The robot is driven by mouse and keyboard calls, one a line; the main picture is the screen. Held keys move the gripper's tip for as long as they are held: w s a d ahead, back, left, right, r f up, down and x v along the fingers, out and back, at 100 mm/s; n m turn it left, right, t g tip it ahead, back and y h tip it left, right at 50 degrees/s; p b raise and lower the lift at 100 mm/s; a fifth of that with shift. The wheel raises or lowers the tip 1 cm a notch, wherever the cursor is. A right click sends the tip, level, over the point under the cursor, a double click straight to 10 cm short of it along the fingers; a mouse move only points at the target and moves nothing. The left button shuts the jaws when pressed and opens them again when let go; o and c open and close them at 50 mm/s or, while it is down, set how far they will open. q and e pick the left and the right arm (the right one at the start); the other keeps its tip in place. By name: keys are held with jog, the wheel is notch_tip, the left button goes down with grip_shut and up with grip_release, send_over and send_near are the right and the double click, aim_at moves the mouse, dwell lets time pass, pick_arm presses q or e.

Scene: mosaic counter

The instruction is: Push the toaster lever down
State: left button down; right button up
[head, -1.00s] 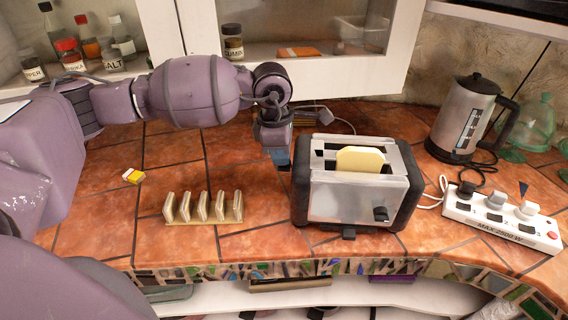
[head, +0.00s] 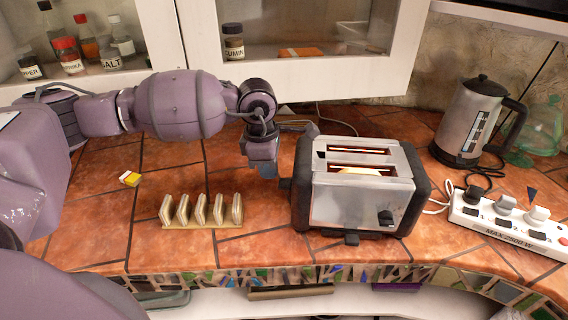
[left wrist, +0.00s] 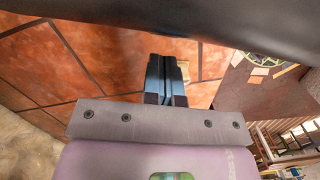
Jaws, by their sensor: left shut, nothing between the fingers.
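The silver and black toaster (head: 358,190) stands on the tiled counter in the head view. The slice of bread (head: 362,170) sits low in the front slot, and both slots glow orange. A small dark tab, which looks like the lever (head: 285,183), sticks out low on the toaster's left end. My left gripper (head: 267,170) points down just left of that end, close to the tab; I cannot tell if they touch. The left wrist view shows its fingers (left wrist: 167,80) shut and empty, beside a dark surface. My right gripper is out of view.
A toast rack (head: 202,211) stands left of the toaster. A power strip (head: 508,226) with plugs and a kettle (head: 469,120) are to the right. A cabinet with jars is behind. A small yellow and white item (head: 130,178) lies on the left counter.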

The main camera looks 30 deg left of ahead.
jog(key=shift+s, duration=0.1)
pick_arm(q)
jog(key=shift+r, duration=0.1)
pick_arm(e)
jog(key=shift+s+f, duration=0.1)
pick_arm(q)
notch_tip(320, 180, up, 11)
jog(key=a, duration=0.1)
jog(key=shift+s+f, duration=0.2)
jog(key=shift+s, duration=0.05)
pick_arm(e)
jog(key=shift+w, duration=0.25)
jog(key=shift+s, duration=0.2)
